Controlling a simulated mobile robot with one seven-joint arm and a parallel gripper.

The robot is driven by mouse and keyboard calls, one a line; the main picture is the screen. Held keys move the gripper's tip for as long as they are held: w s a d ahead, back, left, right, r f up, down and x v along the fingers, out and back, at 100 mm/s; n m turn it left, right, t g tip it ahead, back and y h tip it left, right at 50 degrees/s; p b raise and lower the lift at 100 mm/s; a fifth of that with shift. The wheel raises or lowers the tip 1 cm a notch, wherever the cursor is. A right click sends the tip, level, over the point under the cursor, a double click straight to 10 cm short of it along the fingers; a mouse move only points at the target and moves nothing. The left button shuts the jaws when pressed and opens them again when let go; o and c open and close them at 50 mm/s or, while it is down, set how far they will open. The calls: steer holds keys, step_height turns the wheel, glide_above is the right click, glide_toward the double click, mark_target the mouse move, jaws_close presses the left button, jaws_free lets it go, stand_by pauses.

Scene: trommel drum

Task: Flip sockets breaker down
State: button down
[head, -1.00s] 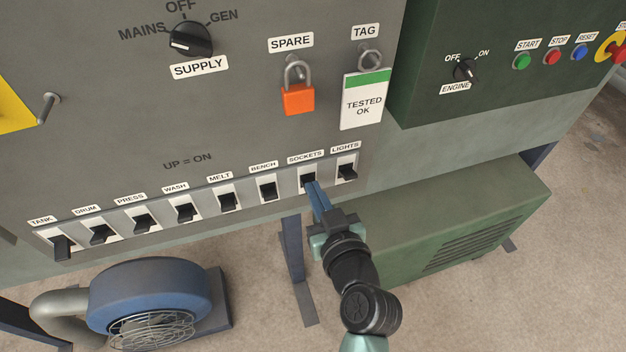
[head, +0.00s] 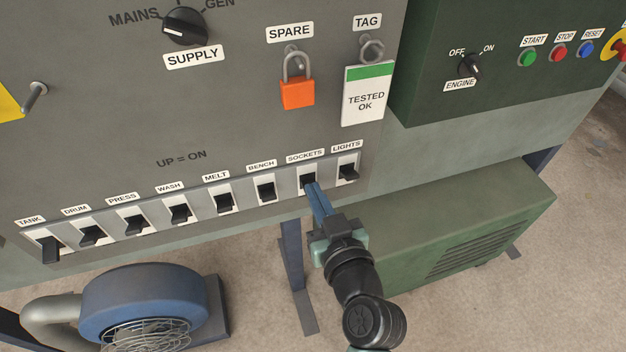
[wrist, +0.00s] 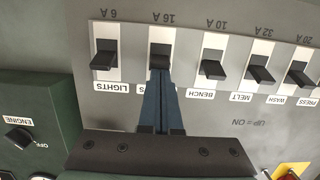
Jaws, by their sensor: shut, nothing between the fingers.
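The sockets breaker (head: 307,178) is a black toggle in a white plate, second from the right in the breaker row, under the SOCKETS label (head: 305,157). My gripper (head: 309,187) is shut and empty, its blue fingertips at the lower part of this toggle. In the wrist view, which shows the panel upside down, the fingertips (wrist: 160,74) overlap the edge of the sockets toggle (wrist: 160,58) and cover part of its label. I cannot tell whether they touch it. The fingers partly hide the toggle, so its position is unclear.
The lights breaker (head: 348,171) is close on the right and the bench breaker (head: 266,191) on the left. An orange padlock (head: 297,92) and a tag (head: 367,97) hang above. A green housing (head: 440,215) stands below right, a blue blower (head: 145,295) below left.

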steer(key=shift+s+f+t+y+b, duration=0.1)
steer(key=shift+f+t+y+b, duration=0.45)
steer(key=shift+b, duration=2.8)
steer(key=shift+s+f+t+h+b, duration=0.2)
steer(key=shift+t+b, duration=0.7)
steer(key=shift+b, duration=2.4)
steer(key=shift+w+f+t+y+b, duration=0.1)
steer(key=shift+f+t+y+b, duration=0.5)
steer(key=shift+b, duration=2.75)
